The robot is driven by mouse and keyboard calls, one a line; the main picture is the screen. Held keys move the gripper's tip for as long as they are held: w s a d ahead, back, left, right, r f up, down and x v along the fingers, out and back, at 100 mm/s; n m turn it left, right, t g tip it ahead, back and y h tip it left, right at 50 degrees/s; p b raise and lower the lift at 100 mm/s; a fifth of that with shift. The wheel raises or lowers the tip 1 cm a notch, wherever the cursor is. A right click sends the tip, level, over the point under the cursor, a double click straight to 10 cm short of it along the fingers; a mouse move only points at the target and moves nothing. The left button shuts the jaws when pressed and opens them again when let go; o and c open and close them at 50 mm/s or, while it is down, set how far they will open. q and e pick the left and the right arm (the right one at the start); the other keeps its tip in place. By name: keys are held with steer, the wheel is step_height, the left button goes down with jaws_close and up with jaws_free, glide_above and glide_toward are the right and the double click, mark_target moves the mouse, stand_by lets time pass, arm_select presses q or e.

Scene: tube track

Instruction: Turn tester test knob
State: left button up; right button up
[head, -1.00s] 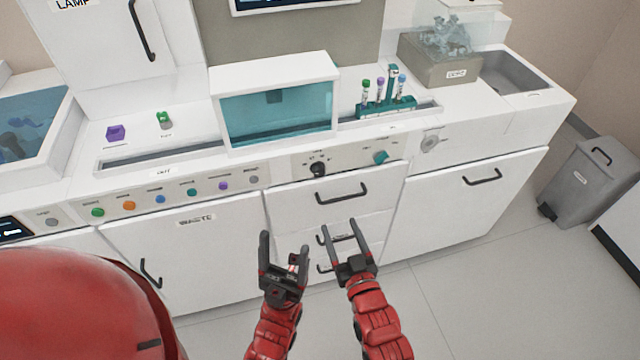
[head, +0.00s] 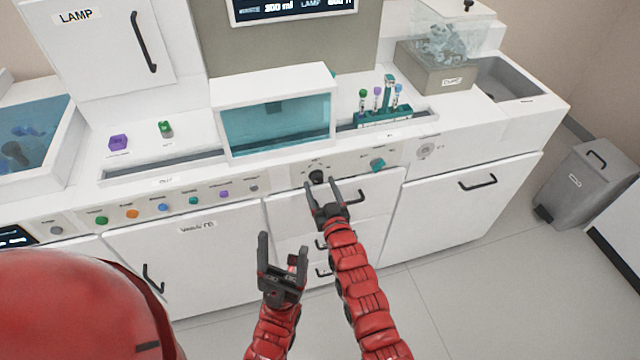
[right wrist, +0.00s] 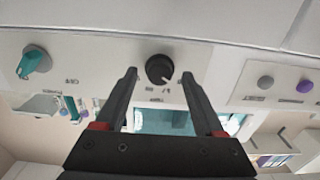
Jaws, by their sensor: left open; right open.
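The black round test knob (head: 317,176) sits on the white front panel under the teal-windowed tester (head: 277,120). In the right wrist view the knob (right wrist: 160,69) shows between and just beyond the fingertips, its white pointer mark aimed down and to the right. My right gripper (head: 324,188) is open and empty, just in front of and slightly below the knob; it also shows in the right wrist view (right wrist: 159,78). I see no contact with the knob. My left gripper (head: 283,243) is open and empty, lower, in front of the drawers.
A teal knob (head: 377,165) is on the same panel to the right. A row of coloured buttons (head: 163,207) lies to the left. A tube rack (head: 383,117) stands on the counter.

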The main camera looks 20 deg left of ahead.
steer(key=shift+w+a, duration=0.2)
steer(key=shift+w, duration=0.15)
jaws_close()
